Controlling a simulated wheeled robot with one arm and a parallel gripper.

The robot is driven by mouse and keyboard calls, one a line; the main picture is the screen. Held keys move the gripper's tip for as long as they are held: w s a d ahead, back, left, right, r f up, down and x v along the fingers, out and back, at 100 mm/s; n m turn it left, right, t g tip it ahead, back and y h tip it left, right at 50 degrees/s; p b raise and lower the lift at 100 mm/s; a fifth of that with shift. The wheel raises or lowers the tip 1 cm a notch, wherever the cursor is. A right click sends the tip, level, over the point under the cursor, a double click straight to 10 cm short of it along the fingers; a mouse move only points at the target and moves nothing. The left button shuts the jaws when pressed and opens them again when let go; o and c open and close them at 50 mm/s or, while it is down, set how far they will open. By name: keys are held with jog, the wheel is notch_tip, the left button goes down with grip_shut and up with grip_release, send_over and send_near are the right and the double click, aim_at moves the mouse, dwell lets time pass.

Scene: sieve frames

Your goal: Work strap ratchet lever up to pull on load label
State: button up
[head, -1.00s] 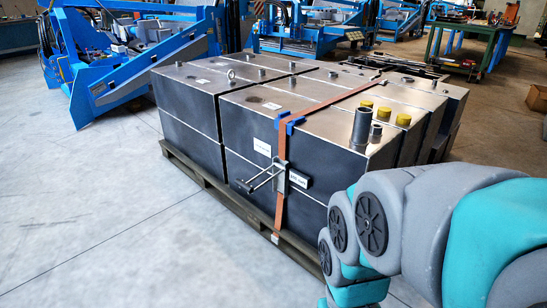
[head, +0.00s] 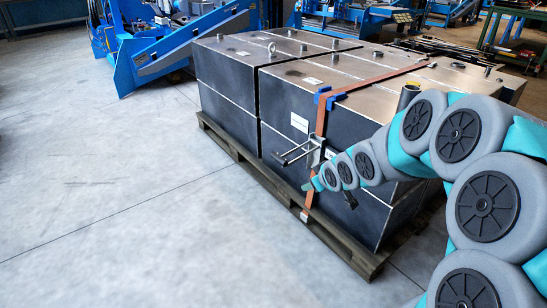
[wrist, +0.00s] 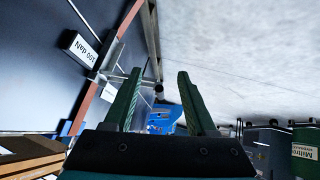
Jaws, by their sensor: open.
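The ratchet (head: 314,153) sits on an orange strap (head: 320,122) on the front face of dark metal blocks. Its lever (head: 288,156) sticks out to the left. In the wrist view my gripper (wrist: 157,88) is open and empty, with its two green fingers apart. A grey bar (wrist: 152,40), seemingly the lever, ends between the fingers in the picture; I cannot tell its depth. The load label (wrist: 82,48), reading "100 daN", is left of the strap (wrist: 110,65) in the wrist view. In the head view my arm's tip lies just below the ratchet; the fingers are not clear.
The blocks stand on a wooden pallet (head: 285,215). A white label (head: 299,122) is left of the strap. The concrete floor at left is clear. Blue machines (head: 185,45) stand behind.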

aim_at(285, 164)
jog(key=w+a+f+n+t+y, duration=0.1)
jog(key=w+a+y, duration=0.1)
jog(key=w, duration=0.2)
jog(key=w+a+f+n+t+y+b, duration=0.1)
jog(key=w+t+y, duration=0.1)
jog(key=w, duration=0.2)
jog(key=w+a+f+n+t+y, duration=0.1)
jog(key=w+a, duration=0.1)
jog(key=w, duration=0.2)
jog(key=shift+w+a+f+t+y+b, duration=0.15)
jog(key=shift+w+a+t+y+b, duration=0.15)
jog(key=shift+a+y, duration=0.1)
jog(key=shift+w+a+f+n+t+y, duration=0.25)
jog(key=shift+w+a+n+t+y, duration=0.1)
jog(key=shift+n+t+y, duration=0.2)
jog(key=shift+a+f+n+y+b, duration=0.2)
jog(key=shift+n+y+b, duration=0.1)
jog(key=shift+y, duration=0.45)
jog(key=shift+w+a+t, duration=0.25)
jog(key=shift+w+a, duration=0.15)
jog(key=shift+w, duration=0.1)
jog(key=shift+x, duration=3.3)
jog(key=c, duration=0.9)
